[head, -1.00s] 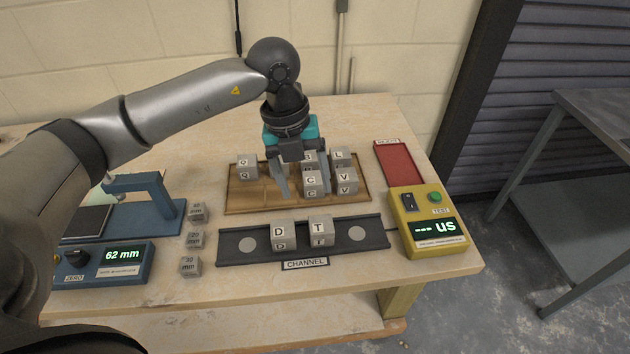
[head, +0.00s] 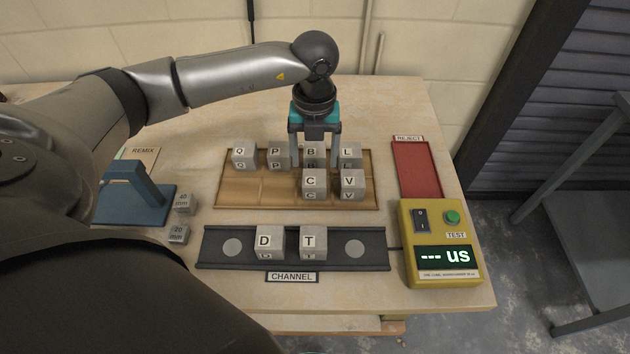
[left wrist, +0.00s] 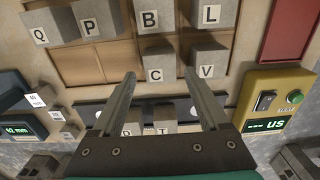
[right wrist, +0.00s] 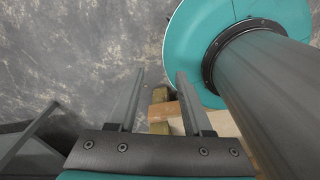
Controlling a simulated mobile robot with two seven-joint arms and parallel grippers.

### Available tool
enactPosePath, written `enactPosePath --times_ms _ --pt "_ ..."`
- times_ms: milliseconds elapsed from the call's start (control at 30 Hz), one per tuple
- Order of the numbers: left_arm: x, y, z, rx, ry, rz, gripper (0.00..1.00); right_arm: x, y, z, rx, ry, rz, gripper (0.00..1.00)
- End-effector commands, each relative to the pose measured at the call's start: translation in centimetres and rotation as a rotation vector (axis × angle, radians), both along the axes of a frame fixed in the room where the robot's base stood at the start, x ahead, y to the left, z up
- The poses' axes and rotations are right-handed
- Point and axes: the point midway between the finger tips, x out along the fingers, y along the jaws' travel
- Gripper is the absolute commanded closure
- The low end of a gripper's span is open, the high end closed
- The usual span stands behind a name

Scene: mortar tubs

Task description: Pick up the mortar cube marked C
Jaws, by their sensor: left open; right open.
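The mortar cube marked C (head: 314,184) sits in the front row of the wooden tray (head: 240,192), left of the V cube (head: 348,185). In the left wrist view the C cube (left wrist: 159,66) shows just beyond and between the fingertips. My left gripper (head: 315,160) is open and empty, pointing down over the tray; its fingers appear either side of the B cube (head: 312,150), behind C in the head view. I cannot tell its exact height. My right gripper (right wrist: 160,75) is open and empty, away from the table above the floor.
Q (head: 244,156), P (head: 276,158) and L (head: 350,155) cubes share the tray. The dark channel (head: 220,262) holds D (head: 269,242) and T (head: 312,242) in front. A yellow tester (head: 421,285) and red reject tray (head: 416,170) stand right. The tray's front left is empty.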

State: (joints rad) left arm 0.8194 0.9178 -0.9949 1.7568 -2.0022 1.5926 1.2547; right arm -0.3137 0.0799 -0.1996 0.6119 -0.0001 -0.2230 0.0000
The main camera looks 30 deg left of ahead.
Motion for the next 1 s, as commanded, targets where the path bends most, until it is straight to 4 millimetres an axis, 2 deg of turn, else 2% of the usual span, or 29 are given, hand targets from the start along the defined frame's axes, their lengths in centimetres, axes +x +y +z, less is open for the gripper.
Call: enactPosePath --times_ms 100,300,600,867,1000 --pt "0.0 0.0 -1.5 -0.001 0.001 0.0 0.22 0.7 0.1 -0.2 0.001 -0.011 0.0 0.5" --pt "-0.1 -0.1 -2.8 -0.001 0.001 -0.001 0.22 1.9 0.2 -0.1 0.004 -0.031 0.0 0.5" --pt "-0.4 -0.2 -6.9 -0.001 0.0 0.0 0.22 1.9 0.2 -0.5 0.004 -0.032 0.0 0.5" --pt "-0.4 -0.2 -7.2 -0.001 -0.001 0.0 0.22 1.8 0.2 -0.5 0.003 -0.03 0.0 0.5" --pt "-0.4 -0.2 -7.1 -0.001 -0.001 0.0 0.35 1.7 0.2 -0.5 0.004 -0.028 0.0 0.5"
